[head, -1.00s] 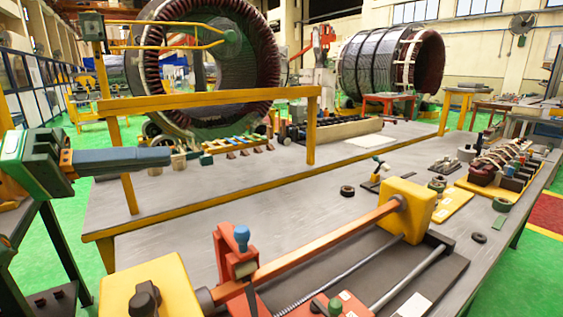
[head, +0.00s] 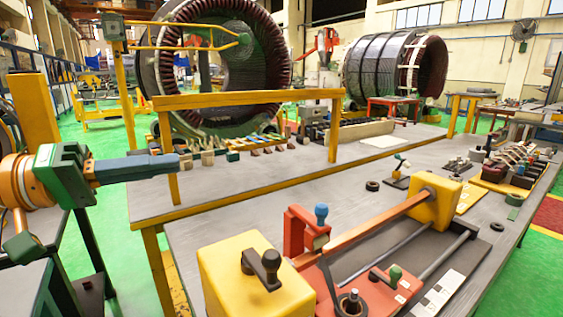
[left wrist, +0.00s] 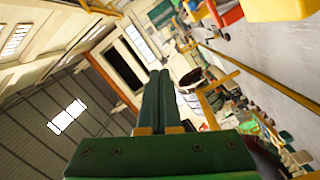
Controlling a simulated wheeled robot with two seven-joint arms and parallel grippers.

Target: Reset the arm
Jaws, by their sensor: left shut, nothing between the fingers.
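My left gripper (head: 178,161) reaches in from the left in the head view, above the floor and the near left part of the workbench (head: 260,205). Its long blue-grey fingers lie together with nothing between them. In the left wrist view the fingers (left wrist: 158,75) are also side by side and closed, with the green gripper body below them. The gripper touches nothing that I can see. My right gripper is not in view.
A winding fixture with yellow blocks (head: 255,285) and an orange bar (head: 365,230) fills the bench front. A yellow rail (head: 250,98) stands behind my left gripper. Large stators (head: 225,70) stand at the back. The bench middle is fairly clear.

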